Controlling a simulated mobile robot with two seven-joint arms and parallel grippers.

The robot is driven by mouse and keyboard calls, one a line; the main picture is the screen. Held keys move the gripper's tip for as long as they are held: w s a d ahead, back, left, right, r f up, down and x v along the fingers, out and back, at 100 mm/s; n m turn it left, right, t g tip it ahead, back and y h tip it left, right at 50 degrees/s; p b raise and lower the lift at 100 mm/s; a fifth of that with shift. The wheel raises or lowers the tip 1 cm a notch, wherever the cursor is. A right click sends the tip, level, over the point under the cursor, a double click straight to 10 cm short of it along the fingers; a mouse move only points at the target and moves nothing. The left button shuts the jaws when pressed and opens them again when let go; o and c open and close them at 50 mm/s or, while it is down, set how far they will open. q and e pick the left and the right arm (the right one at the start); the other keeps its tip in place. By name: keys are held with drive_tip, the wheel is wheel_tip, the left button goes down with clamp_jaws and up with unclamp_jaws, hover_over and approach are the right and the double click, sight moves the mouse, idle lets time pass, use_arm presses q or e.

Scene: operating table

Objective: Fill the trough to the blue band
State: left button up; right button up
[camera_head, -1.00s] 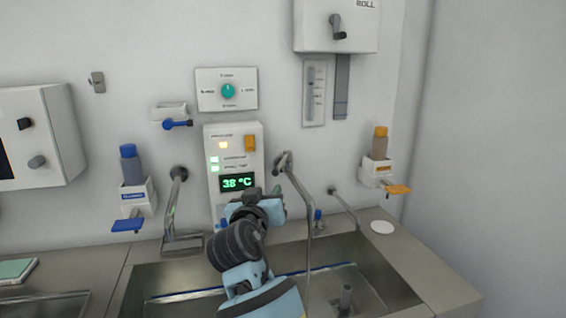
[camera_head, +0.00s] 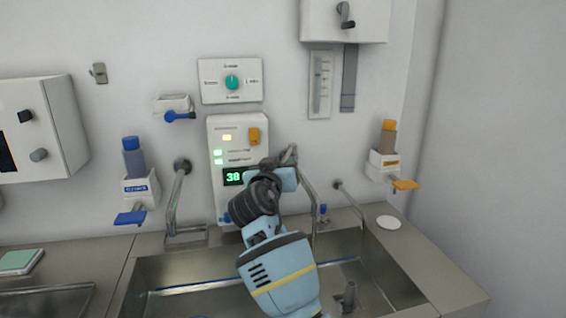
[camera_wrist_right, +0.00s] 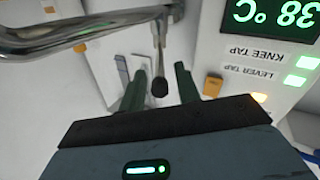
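The steel trough (camera_head: 145,275) is at the bottom of the head view, with a blue band (camera_head: 185,288) along its inside wall. I cannot tell a water level in it. A steel tap (camera_head: 308,196) stands over it; its pipe (camera_wrist_right: 70,38) crosses the upper left of the wrist view. A thin lever with a dark knob (camera_wrist_right: 160,88) hangs from this pipe. My right gripper (camera_wrist_right: 160,82) is open, its green fingers either side of the knob with gaps. In the head view my arm mostly hides this gripper (camera_head: 290,156). My left gripper is out of view.
The control panel (camera_head: 226,135) shows 38 °C, with lit lamps, close beside my right gripper. A second tap (camera_head: 177,195) stands to the left. Bottle dispensers (camera_head: 134,160) (camera_head: 387,140) flank the trough. A white disc (camera_head: 389,222) lies on the right ledge.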

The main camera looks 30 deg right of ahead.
drive_tip(key=shift+x, duration=0.8)
drive_tip(key=shift+c, duration=0.2)
clamp_jaws()
